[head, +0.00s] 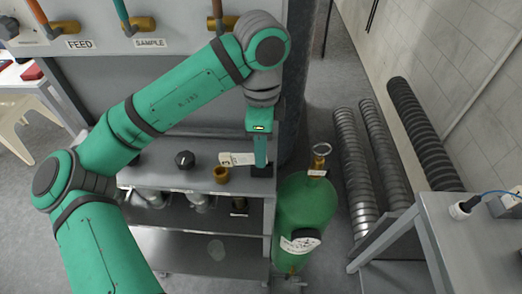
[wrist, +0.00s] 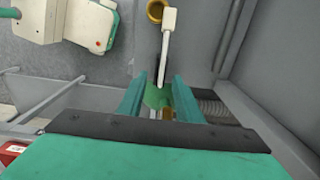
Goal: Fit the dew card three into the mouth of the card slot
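The dew card three (head: 237,158), a white card marked 3, is just left of my gripper's fingers above the shelf top. In the wrist view the card (wrist: 165,50) shows edge-on as a thin white strip. Its near end lies between my two fingertips, with a visible gap on each side. My gripper (head: 261,163) points down and is open around that end. A dark block (head: 262,171) sits at the shelf's right end, just under my fingertips. I cannot tell whether it is the card slot, and its top is partly hidden.
A brass cup (head: 221,174) stands beside the card, and a black knob (head: 184,159) is to its left. A green gas cylinder (head: 303,215) stands right of the shelf. Ribbed hoses (head: 425,130) and a grey table (head: 455,235) are further right. FEED and SAMPLE valves line the back panel.

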